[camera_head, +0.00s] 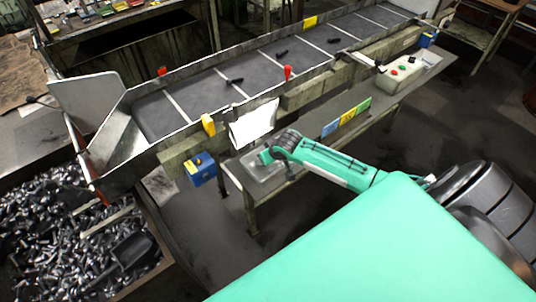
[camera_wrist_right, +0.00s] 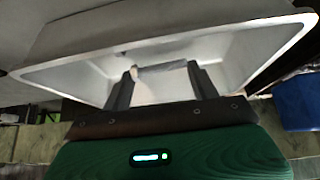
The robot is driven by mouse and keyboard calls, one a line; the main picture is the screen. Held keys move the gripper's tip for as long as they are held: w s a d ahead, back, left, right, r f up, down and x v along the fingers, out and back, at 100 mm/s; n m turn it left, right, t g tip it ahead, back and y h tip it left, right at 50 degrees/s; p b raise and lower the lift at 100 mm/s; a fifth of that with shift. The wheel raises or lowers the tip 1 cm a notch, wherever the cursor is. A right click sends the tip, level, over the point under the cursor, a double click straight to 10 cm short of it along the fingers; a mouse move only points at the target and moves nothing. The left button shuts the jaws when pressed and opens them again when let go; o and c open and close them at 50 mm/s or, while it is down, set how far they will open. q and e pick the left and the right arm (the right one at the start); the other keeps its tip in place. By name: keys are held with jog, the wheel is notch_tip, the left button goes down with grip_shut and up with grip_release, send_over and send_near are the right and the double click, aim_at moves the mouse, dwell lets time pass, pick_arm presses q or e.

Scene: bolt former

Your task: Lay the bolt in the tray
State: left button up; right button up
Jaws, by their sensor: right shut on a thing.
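The bolt (camera_wrist_right: 163,68) is a grey metal piece held crosswise between the two fingers of my right gripper (camera_wrist_right: 162,82) in the right wrist view. The tray (camera_wrist_right: 245,38) is a pale, sloping-walled container. It fills the upper part of that view, and the fingers and bolt show against its inside. I cannot tell whether the bolt touches the tray's floor. In the head view the tray (camera_head: 281,182) sits on a low bench, with my right gripper (camera_head: 265,157) at its far side. The bolt is too small to make out there. My left gripper is not in view.
A conveyor (camera_head: 190,92) with several dark bolts runs behind the bench. A white sheet (camera_head: 253,124) and a blue box (camera_head: 201,169) hang at its near side. A bin of loose bolts (camera_head: 60,235) stands at lower left. A control box (camera_head: 402,68) is at right.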

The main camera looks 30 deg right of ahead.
jog(key=o, duration=1.1)
jog(key=shift+r, duration=0.5)
jog(key=b+v, duration=0.2)
jog(key=v, duration=1)
